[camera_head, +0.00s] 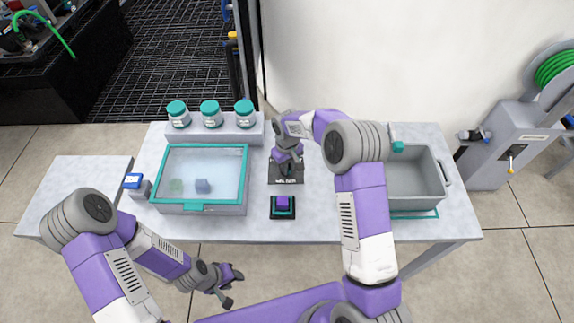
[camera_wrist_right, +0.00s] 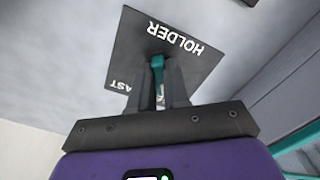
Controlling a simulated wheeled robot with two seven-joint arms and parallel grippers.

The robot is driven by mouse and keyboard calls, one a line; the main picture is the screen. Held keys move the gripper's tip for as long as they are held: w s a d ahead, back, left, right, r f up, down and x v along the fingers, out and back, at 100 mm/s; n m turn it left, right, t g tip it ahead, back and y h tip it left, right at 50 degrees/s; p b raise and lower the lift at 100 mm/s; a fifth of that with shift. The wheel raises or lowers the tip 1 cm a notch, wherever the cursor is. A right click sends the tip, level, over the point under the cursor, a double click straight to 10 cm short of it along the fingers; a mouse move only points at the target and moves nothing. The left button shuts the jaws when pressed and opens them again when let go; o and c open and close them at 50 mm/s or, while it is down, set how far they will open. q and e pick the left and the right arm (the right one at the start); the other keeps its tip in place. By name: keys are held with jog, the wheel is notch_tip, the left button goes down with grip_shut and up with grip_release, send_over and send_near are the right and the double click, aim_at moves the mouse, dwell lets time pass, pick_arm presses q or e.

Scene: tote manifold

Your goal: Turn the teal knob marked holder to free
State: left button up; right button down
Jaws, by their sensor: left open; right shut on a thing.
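The teal knob (camera_wrist_right: 157,63) stands on a dark plate (camera_wrist_right: 178,42) marked HOLDER in the right wrist view. My right gripper (camera_wrist_right: 158,85) is shut on the knob, with one finger on each side of it. Part of another word ending in "AST" shows on the plate; the rest is hidden by the fingers. In the head view the plate (camera_head: 286,179) lies on the table, and my right gripper (camera_head: 287,166) hides the knob. My left gripper (camera_head: 229,286) is open and empty, in front of the table's front edge.
A clear-lidded teal-rimmed box (camera_head: 197,208) stands left of the plate. Several teal-lidded jars stand on a grey block (camera_head: 230,138) behind it. A purple block on a dark pad (camera_head: 283,214) sits in front. A grey tote (camera_head: 437,192) stands on the right.

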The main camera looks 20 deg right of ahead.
dwell(0.5)
jog(key=c, duration=1.1)
grip_release()
jog(key=shift+r+p, duration=0.8)
jog(key=shift+r, duration=3.05)
